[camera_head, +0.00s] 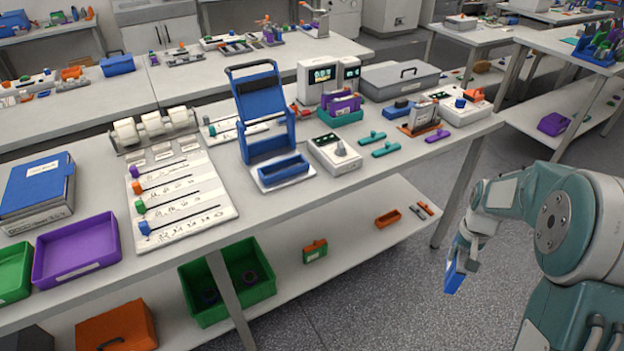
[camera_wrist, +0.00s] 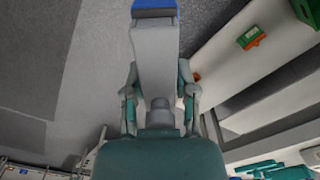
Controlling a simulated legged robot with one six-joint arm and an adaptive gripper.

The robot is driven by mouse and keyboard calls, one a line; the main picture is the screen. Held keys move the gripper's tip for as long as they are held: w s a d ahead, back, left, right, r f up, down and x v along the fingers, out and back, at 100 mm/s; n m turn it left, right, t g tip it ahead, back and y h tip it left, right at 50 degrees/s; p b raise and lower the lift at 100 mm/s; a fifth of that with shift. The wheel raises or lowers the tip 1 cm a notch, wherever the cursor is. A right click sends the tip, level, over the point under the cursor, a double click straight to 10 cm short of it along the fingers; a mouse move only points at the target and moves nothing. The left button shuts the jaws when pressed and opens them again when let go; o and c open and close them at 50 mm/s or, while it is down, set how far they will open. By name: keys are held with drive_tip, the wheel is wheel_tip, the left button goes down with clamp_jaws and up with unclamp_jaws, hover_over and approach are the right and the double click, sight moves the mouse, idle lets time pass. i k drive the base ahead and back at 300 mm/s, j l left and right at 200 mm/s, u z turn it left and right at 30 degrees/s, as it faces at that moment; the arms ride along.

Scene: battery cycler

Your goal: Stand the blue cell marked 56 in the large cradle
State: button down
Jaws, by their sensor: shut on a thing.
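My gripper (camera_head: 461,255) hangs at the right, off the table's front edge and over the floor. It is shut on a blue cell (camera_head: 455,279), which points downward. In the wrist view, my gripper (camera_wrist: 158,80) has a finger on each side of a grey slab-like body with a blue end (camera_wrist: 154,7). No 56 is readable on it. A tall blue frame (camera_head: 236,98) stands on the bench with a blue open box (camera_head: 283,166) at its foot. I cannot tell for certain which holder is the large cradle.
The bench (camera_head: 395,165) holds a white device with a knob (camera_head: 335,153), teal clips (camera_head: 386,149), a teal holder with purple cells (camera_head: 341,118) and an orange-based holder (camera_head: 422,130). A lower shelf (camera_head: 345,240) runs beneath. Open floor lies around my gripper.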

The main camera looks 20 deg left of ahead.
sight(285, 173)
drive_tip(key=u, duration=1.25)
